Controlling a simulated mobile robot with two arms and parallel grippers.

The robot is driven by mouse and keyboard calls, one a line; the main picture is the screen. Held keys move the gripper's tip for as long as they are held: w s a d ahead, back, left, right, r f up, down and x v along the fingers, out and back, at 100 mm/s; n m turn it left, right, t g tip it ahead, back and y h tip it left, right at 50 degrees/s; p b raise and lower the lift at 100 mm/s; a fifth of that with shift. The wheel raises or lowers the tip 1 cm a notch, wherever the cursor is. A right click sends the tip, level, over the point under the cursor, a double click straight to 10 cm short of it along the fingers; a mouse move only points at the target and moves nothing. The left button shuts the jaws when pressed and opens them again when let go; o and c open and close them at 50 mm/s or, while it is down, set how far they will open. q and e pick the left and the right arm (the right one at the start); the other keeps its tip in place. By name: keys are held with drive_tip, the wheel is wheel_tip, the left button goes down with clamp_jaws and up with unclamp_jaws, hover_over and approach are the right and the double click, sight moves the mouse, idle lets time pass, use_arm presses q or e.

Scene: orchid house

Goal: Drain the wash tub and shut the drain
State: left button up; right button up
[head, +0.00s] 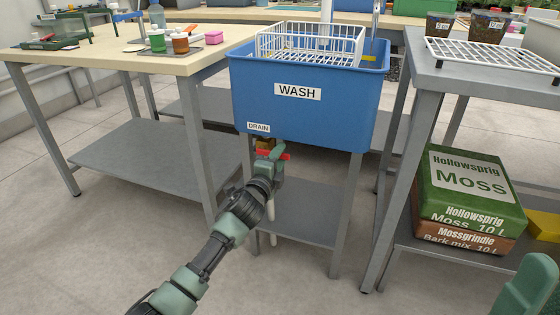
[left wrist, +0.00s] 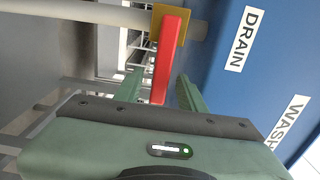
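The blue wash tub (head: 300,112) stands on a grey frame, labelled WASH in front with a small DRAIN label (head: 258,127) low at its left. Below it, a brass-coloured valve (left wrist: 158,40) sits on a white pipe (left wrist: 110,14). Its red lever (left wrist: 168,60) sticks out across the pipe, toward the wrist camera; it also shows in the head view (head: 283,156). My left gripper (left wrist: 160,90) is open, its green fingers on either side of the lever with small visible gaps. The water level is hidden. My right gripper is out of view.
A white wire basket (head: 310,45) sits in the tub's top. A cream-topped bench (head: 110,58) stands left, a grey table (head: 480,82) right with moss bags (head: 468,188) on its lower shelf. A lower shelf (head: 310,210) lies beneath the tub.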

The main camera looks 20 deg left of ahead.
use_arm(q)
drive_tip(key=shift+w, duration=0.5)
drive_tip(key=shift+c, duration=0.3)
clamp_jaws()
drive_tip(key=shift+f, duration=0.1)
idle(0.8)
